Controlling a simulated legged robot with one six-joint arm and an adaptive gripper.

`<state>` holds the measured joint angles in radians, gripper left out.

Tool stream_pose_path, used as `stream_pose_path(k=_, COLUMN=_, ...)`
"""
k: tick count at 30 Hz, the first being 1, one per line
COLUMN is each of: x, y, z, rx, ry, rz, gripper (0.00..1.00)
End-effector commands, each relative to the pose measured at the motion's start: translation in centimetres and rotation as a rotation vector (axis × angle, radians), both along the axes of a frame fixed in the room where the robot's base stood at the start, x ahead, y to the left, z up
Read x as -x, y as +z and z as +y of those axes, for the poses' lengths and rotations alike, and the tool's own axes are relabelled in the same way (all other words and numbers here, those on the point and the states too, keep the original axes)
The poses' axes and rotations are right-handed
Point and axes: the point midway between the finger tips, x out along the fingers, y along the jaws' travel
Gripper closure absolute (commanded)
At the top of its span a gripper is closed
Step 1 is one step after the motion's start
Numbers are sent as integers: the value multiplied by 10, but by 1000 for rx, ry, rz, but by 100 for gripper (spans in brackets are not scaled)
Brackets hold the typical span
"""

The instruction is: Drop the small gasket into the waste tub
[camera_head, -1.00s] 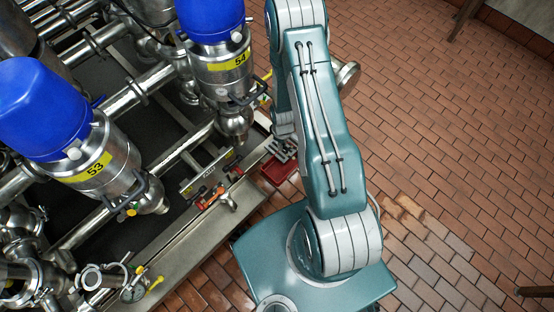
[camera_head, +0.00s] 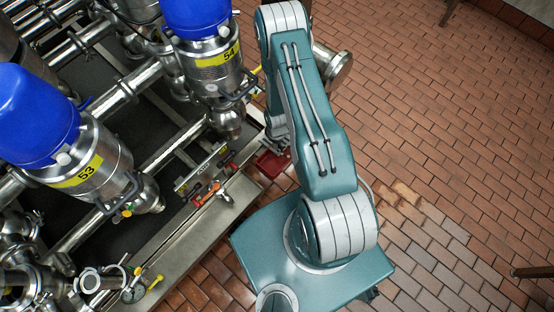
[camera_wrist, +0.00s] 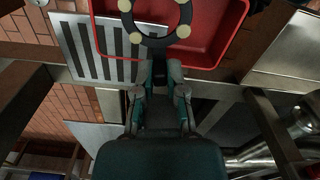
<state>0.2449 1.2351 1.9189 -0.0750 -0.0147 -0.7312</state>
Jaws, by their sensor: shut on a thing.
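In the wrist view a dark ring with pale round spots, which I take as the small gasket (camera_wrist: 155,42), shows at the top, cut by the frame edge. My gripper (camera_wrist: 158,72) points up at it, its two fingers close around a dark piece at the ring's near side; the exact contact is hard to see. The red waste tub (camera_wrist: 207,62) lies behind and around the ring in this view; the ring overlaps its opening. In the head view the red tub (camera_head: 271,164) shows partly beside my arm, which hides most of my gripper there.
A pale slatted plate (camera_wrist: 75,62) lies left of the tub in the wrist view. In the head view, valves with blue caps, 53 (camera_head: 88,180) and 54 (camera_head: 213,70), stand left above a steel ledge (camera_head: 170,262) with orange-handled tools (camera_head: 207,195). Brick floor is open at right.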

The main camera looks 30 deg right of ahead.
Motion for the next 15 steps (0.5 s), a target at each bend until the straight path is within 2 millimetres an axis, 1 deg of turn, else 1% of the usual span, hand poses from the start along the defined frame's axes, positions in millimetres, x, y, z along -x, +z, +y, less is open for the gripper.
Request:
stream_pose_path(k=5, x=0, y=0, z=0, rx=0, ry=0, rz=0, gripper=100)
stream_pose_path(k=6, x=0, y=0, z=0, rx=0, ry=0, rz=0, gripper=71)
stream_pose_path(k=8, x=0, y=0, z=0, rx=0, ry=0, rz=0, gripper=44)
stream_pose_path(k=15, x=0, y=0, z=0, rx=0, ry=0, rz=0, gripper=44)
